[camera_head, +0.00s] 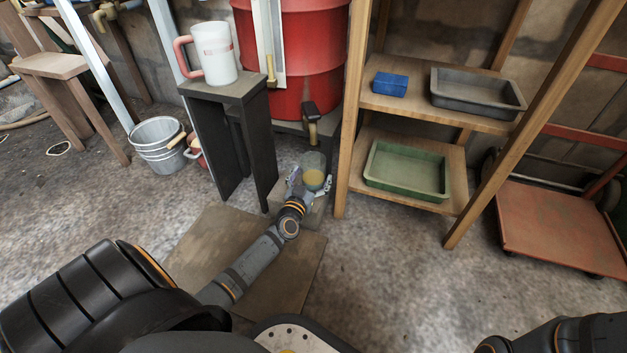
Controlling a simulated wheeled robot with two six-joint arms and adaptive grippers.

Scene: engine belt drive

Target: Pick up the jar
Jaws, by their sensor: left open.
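The jar (313,169) is clear, with a yellowish content in its lower part. It stands upright on a low grey block below the tap (312,122) of the red barrel. My left gripper (311,184) is at the jar, with its open fingers low down around or beside it; I cannot tell whether they touch it. The wrist hides part of the block and the jar's base. My right arm shows only at the bottom right edge, and its gripper is out of view.
A black stand with a white mug (210,53) is left of the jar. The red barrel (305,60) is behind. A wooden shelf with a green tray (407,171), a grey tray (478,91) and a blue box (390,84) stands close on the right. A metal bucket (160,144) is farther left.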

